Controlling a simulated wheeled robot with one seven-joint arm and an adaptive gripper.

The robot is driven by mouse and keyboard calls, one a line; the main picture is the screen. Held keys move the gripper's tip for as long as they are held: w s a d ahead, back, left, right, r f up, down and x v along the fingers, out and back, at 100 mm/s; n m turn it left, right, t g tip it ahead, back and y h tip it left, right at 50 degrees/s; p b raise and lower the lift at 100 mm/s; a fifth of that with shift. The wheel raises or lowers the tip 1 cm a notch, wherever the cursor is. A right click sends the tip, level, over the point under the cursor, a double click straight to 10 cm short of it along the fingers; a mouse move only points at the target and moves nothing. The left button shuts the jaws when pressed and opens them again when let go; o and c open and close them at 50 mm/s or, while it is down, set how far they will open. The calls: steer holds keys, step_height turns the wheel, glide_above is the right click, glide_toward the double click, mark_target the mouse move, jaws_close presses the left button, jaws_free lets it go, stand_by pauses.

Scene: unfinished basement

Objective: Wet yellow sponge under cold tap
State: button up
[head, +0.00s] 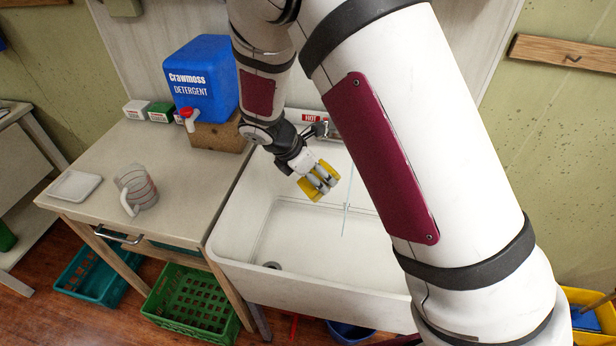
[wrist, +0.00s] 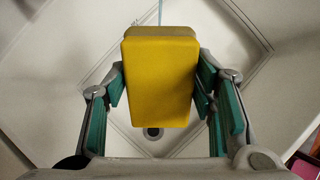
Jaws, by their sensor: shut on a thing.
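My gripper (head: 319,179) is shut on the yellow sponge (head: 308,191) and holds it above the white sink (head: 240,262). In the wrist view the sponge (wrist: 160,80) is a block pinched between the teal pads of my gripper (wrist: 160,92). A thin pale-blue stream of water (head: 345,208) falls into the basin just right of the sponge in the head view. The stream (wrist: 160,12) also shows beyond the sponge's far end in the wrist view; I cannot tell if they touch. A HOT label (head: 309,117) is on the wall; my arm hides the cold tap.
A blue detergent container (head: 205,85) with a red spigot stands on a block on the left counter (head: 100,182). A measuring jug (head: 137,188) and white dish (head: 75,185) are there too. The drain (head: 272,265) is clear. Crates lie below.

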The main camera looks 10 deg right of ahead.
steer(key=w+d+f+b, duration=0.1)
steer(key=w+d, duration=0.1)
steer(key=d, duration=0.4)
steer(key=shift+w+d+f, duration=0.2)
steer(key=shift+w+d, duration=0.05)
stand_by(1.9)
steer(key=s+a+r+p, duration=0.3)
steer(key=s+a+p, duration=0.2)
steer(key=s, duration=0.3)
steer(key=shift+a, duration=0.4)
stand_by(0.5)
steer(key=shift+s, duration=0.1)
stand_by(1.0)
